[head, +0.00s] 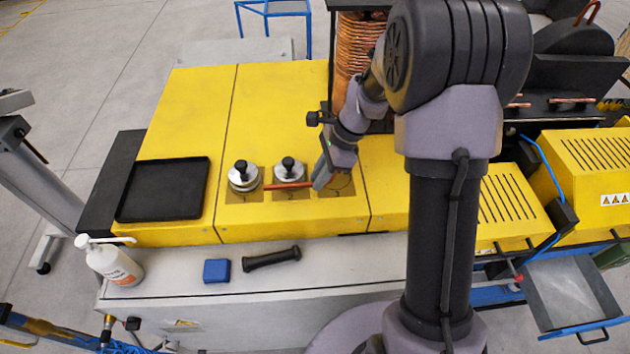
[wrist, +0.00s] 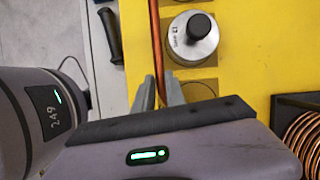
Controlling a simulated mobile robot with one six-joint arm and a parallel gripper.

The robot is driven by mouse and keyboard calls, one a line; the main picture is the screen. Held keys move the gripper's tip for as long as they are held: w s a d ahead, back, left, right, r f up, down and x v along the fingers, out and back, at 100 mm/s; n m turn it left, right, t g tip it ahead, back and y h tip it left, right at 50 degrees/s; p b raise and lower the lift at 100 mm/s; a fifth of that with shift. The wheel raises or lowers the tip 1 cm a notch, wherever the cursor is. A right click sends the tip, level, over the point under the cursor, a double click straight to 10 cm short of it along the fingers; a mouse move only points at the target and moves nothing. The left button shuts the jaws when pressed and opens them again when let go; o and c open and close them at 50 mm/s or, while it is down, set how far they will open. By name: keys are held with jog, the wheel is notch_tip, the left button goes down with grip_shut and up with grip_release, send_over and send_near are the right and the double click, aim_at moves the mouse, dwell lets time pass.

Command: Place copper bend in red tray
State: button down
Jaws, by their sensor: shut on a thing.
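My gripper (head: 322,180) is shut on a copper tube (head: 286,186), which sticks out to the left over the yellow machine top. The tube looks nearly straight in the head view; a bend cannot be made out. In the wrist view the tube (wrist: 156,45) runs up from between the fingers (wrist: 158,92), slightly curved. Its far end is cut off by the top edge of the picture. A black tray (head: 127,207) lies flat at the left of the yellow top, apart from the tube. No tray in view looks red.
Silver weights with black knobs (head: 243,178) (head: 289,168) stand beside the tube. A blue block (head: 216,271), a black handle (head: 271,258) and a white pump bottle (head: 108,262) are on the grey front ledge. A copper coil (head: 355,50) stands behind. A grey metal tray (head: 572,293) is at lower right.

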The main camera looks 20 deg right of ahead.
jog(key=shift+a+f, duration=0.1)
jog(key=shift+a, duration=0.1)
jog(key=f, duration=0.3)
jog(key=shift+w+f, duration=0.25)
jog(key=shift+s, duration=0.15)
jog(key=c, duration=1.4)
grip_release()
jog(key=shift+f, duration=0.1)
